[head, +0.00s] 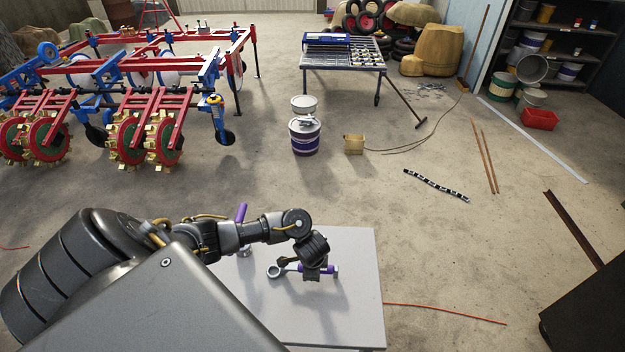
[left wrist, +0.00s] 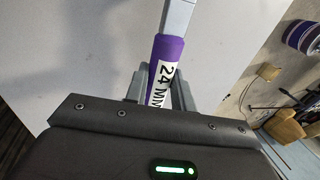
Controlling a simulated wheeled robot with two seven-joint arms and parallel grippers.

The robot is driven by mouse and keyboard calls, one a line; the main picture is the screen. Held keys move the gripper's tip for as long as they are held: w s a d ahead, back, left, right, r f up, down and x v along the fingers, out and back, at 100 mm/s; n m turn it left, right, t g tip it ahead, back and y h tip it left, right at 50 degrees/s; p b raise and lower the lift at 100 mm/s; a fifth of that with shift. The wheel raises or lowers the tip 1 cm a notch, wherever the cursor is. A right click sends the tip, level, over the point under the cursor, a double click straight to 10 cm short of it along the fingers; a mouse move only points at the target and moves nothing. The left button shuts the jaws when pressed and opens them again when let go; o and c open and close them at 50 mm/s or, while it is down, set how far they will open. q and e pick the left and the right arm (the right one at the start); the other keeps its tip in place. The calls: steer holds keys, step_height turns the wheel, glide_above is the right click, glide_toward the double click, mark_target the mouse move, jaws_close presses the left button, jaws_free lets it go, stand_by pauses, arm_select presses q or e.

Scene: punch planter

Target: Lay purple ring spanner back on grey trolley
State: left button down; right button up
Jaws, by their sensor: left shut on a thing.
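The purple ring spanner (head: 290,268) lies across my left gripper (head: 318,274) in the head view, its metal ring to the left and its purple grip partly hidden by the fingers. In the left wrist view its purple sleeve (left wrist: 165,62), labelled 24 MM, sits between the fingers (left wrist: 158,88), with the metal shaft running up and away. The left gripper is shut on it. The spanner is over the light grey trolley top (head: 352,312), level and close to it; I cannot tell whether they touch. My right gripper is out of view.
Another purple-handled item (head: 241,212) stands up behind my left arm. Beyond the trolley are a purple-and-white drum (head: 305,136), a small box (head: 354,144) and a striped bar (head: 436,185) on the floor. A dark cabinet (head: 588,300) stands at right. The trolley's right side is clear.

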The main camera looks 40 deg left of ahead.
arm_select(q)
steer(key=c, duration=1.1)
jaws_free()
steer(key=shift+s+f, duration=0.1)
steer(key=shift+c, duration=0.2)
steer(key=shift+f, duration=0.2)
steer(key=shift+f+b, duration=0.25)
steer(key=shift+b, duration=0.5)
steer(key=p+v, duration=0.8)
steer(key=v, duration=0.3)
steer(key=shift+r, duration=0.2)
